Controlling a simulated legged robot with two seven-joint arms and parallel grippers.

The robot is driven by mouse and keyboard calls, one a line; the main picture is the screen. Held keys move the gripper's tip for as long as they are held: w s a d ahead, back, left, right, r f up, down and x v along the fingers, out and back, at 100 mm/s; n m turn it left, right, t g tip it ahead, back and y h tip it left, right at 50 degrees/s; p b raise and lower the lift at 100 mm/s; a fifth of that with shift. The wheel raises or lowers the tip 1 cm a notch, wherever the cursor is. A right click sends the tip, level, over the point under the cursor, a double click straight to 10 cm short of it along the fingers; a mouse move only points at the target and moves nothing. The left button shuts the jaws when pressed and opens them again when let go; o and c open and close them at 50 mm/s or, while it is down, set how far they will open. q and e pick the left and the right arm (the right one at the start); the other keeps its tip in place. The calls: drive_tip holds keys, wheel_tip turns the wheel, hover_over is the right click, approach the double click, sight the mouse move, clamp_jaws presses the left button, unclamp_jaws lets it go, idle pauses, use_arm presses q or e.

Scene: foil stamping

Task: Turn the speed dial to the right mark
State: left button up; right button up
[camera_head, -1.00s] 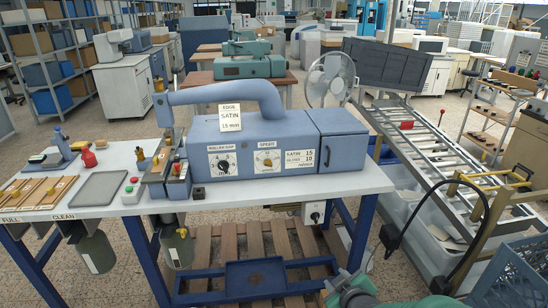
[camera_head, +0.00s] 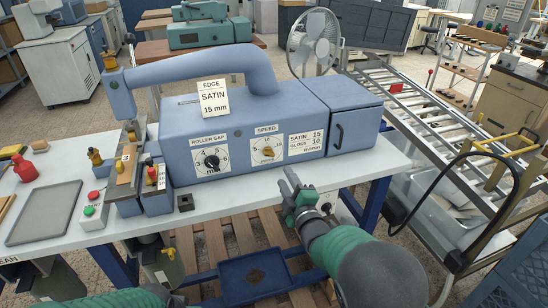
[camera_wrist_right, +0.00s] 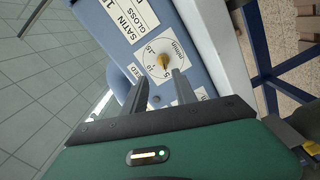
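The speed dial (camera_head: 267,150) is a white plate with an orange knob on the front of the blue machine (camera_head: 235,120). The knob also shows in the right wrist view (camera_wrist_right: 164,61); which mark it points at is too small to tell. My right gripper (camera_head: 289,180) is below and right of the dial, apart from it. In the right wrist view its two fingers (camera_wrist_right: 160,74) are spread with nothing between them, and the dial lies beyond their tips. My left gripper is out of view; only part of my left arm shows at the bottom.
A sign (camera_head: 214,98) reads EDGE SATIN 15 mm. A plate (camera_head: 305,143) lists SATIN 15 and GLOSS 10. The roller gap dial (camera_head: 212,161) is left of the speed dial. A grey tray (camera_head: 44,212) lies on the white table at left. A roller conveyor (camera_head: 420,120) stands at right.

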sight(270, 156)
drive_tip(key=x, duration=0.3)
drive_tip(key=a+x, duration=0.1)
drive_tip(key=x, duration=0.6)
drive_tip(key=shift+w+a+f, duration=0.2)
drive_tip(key=shift+a+f, duration=0.1)
drive_tip(key=shift+f, duration=0.05)
drive_tip(key=shift+w+d, duration=0.1)
drive_tip(key=shift+w, duration=0.2)
drive_tip(key=shift+w+d, duration=0.25)
drive_tip(key=shift+d, duration=0.05)
drive_tip(key=shift+a, duration=0.35)
drive_tip(key=c, duration=0.5)
clamp_jaws()
drive_tip(key=shift+d+f, duration=0.1)
